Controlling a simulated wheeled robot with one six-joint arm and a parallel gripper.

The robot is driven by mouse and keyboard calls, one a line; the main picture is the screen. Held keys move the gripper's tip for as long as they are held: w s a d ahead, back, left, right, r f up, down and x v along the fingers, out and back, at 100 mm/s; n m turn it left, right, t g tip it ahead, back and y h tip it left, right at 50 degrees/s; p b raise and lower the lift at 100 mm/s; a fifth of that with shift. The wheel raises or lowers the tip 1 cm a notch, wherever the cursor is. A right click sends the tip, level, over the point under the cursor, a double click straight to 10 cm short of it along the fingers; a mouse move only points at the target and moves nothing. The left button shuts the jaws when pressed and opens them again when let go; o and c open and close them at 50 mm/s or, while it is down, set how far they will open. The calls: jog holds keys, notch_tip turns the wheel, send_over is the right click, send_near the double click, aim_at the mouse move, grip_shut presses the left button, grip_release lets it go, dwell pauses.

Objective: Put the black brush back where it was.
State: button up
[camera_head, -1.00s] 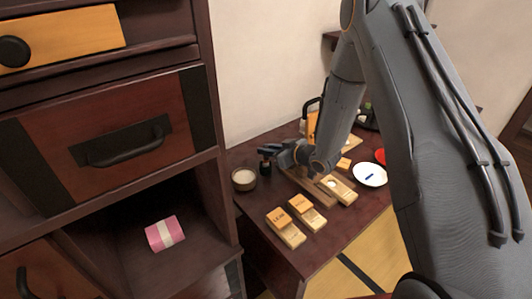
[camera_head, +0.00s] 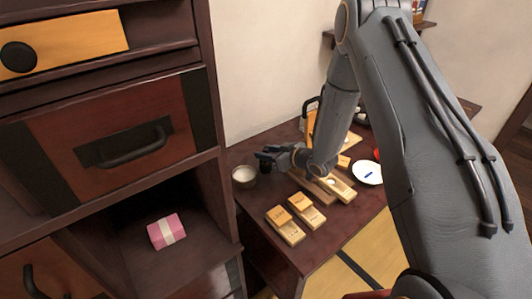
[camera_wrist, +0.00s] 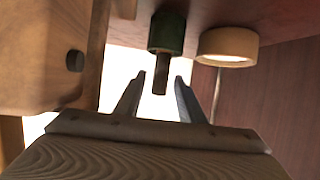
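My gripper (camera_wrist: 161,82) is open, its two fingers apart and pointing toward a small dark green cylinder (camera_wrist: 167,32) with a brown stub (camera_wrist: 161,80) at its end. The stub shows between the fingertips, and I see no clear contact. In the head view my gripper (camera_head: 273,157) is low over the left end of the table, by a small dark upright object (camera_head: 264,167) that looks like the same cylinder. I cannot tell whether this is the black brush or its holder. No other brush is clearly recognizable.
A cream-topped round cup (camera_head: 244,177) stands just left of my gripper and shows in the wrist view (camera_wrist: 228,45). Labelled wooden blocks (camera_head: 285,226) and a white plate (camera_head: 367,172) share the table (camera_head: 328,222). A pink box (camera_head: 166,231) lies on the cabinet shelf.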

jog(key=shift+r, duration=0.2)
jog(key=b+v, duration=0.2)
jog(key=v, duration=1)
jog(key=shift+b, duration=0.4)
jog(key=shift+s, duration=0.1)
